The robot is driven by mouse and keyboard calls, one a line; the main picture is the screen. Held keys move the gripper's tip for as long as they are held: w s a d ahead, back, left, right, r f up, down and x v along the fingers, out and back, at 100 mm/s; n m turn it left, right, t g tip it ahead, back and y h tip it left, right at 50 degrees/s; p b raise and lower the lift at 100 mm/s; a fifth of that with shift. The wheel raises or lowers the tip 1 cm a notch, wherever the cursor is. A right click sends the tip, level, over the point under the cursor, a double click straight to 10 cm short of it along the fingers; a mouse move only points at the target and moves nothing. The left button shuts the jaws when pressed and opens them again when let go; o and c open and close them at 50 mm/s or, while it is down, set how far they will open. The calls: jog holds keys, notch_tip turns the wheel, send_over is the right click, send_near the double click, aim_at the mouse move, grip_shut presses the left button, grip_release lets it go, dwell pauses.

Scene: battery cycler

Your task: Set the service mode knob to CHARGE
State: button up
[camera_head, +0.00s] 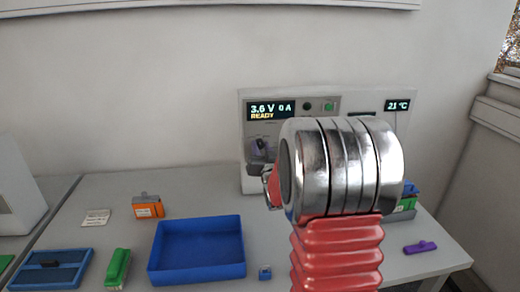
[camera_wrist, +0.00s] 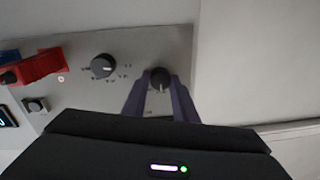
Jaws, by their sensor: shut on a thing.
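The battery cycler (camera_head: 243,135) stands against the back wall; its display reads 3.6 V, 0 A, READY. In the wrist view its grey panel (camera_wrist: 75,95) carries two dark round knobs. My gripper (camera_wrist: 159,88) is shut on the right-hand knob (camera_wrist: 160,74), with one purple finger on each side of it. That knob has a white pointer line. The other knob (camera_wrist: 103,66) is free, with small marks around it. I cannot read the labels, so I cannot tell which setting either pointer is at. In the head view my arm hides much of the panel.
A red connector (camera_wrist: 38,66) and a square button (camera_wrist: 35,104) are on the panel beside the knobs. On the table are a blue tray (camera_head: 197,279), an orange block (camera_head: 148,210), a green brush-like item (camera_head: 117,268) and a purple piece (camera_head: 420,247).

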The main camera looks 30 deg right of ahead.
jog(key=shift+a, duration=0.2)
jog(key=shift+c, duration=0.6)
jog(key=shift+n, duration=0.4)
jog(key=n, duration=0.3)
jog(key=shift+r, duration=0.1)
jog(key=shift+w+n, duration=0.1)
jog(key=shift+n, duration=2)
jog(key=shift+a, duration=0.1)
jog(key=o, duration=1)
jog(key=shift+o, duration=0.2)
